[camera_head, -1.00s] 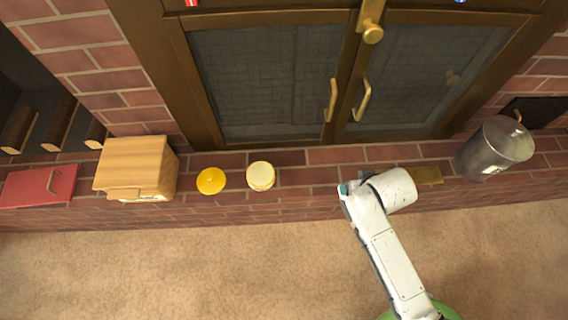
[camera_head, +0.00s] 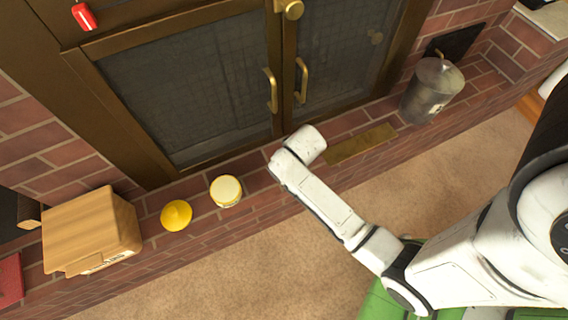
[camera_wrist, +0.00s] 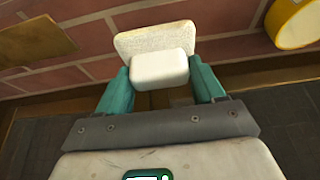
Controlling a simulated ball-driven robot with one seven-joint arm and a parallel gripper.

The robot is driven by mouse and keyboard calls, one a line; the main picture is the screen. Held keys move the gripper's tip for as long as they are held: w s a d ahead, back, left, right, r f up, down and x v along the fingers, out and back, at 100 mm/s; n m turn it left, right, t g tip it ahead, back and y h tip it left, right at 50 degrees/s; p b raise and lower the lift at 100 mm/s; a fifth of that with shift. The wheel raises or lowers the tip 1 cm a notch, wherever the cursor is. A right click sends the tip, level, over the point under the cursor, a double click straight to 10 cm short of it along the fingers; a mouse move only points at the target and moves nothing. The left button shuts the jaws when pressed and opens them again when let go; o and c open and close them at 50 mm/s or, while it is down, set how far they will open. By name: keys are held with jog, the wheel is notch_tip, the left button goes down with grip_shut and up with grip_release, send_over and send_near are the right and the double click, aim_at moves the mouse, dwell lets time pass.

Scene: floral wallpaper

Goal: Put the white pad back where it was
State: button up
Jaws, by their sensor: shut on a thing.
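In the wrist view, my gripper (camera_wrist: 158,78) has teal fingers shut on the white pad (camera_wrist: 160,68). A smooth white block sits between the fingers, and a wider, speckled off-white slab (camera_wrist: 152,38) shows just beyond it. I cannot tell whether block and slab are one piece. Brick lies beyond the slab; any gap between them is unclear. In the head view, the white end of my arm (camera_head: 303,146) is over the brick ledge (camera_head: 262,180), in front of the cabinet doors. It hides the fingers and the pad there.
Left of my arm on the ledge are a yellow-rimmed pale jar (camera_head: 226,191), a yellow cone-topped item (camera_head: 176,215) and a wooden box (camera_head: 90,232). To the right lie a flat brass-coloured plate (camera_head: 360,144) and a metal canister (camera_head: 432,90). Door handles (camera_head: 271,90) stick out behind.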

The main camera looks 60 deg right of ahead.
jog(key=shift+w+d+f, duration=0.1)
jog(key=shift+w+f, duration=0.4)
jog(key=shift+f, duration=0.1)
jog(key=shift+w+f+b, duration=0.15)
jog(key=shift+f+b, duration=0.3)
jog(key=shift+f, duration=0.5)
jog(key=shift+w+f+b, duration=0.15)
jog(key=shift+f+b, duration=0.3)
jog(key=shift+f, duration=0.5)
jog(key=o, duration=1)
jog(key=shift+f, duration=0.1)
jog(key=p+v, duration=0.4)
jog(key=v, duration=0.6)
jog(key=shift+r, duration=0.45)
jog(key=s+a+r+n+g+y, duration=0.2)
jog(key=s+a+r+n, duration=0.4)
jog(key=s+a, duration=0.3)
jog(key=shift+s+r+g, duration=0.4)
jog(key=shift+s+r, duration=0.25)
jog(key=shift+s, duration=0.15)
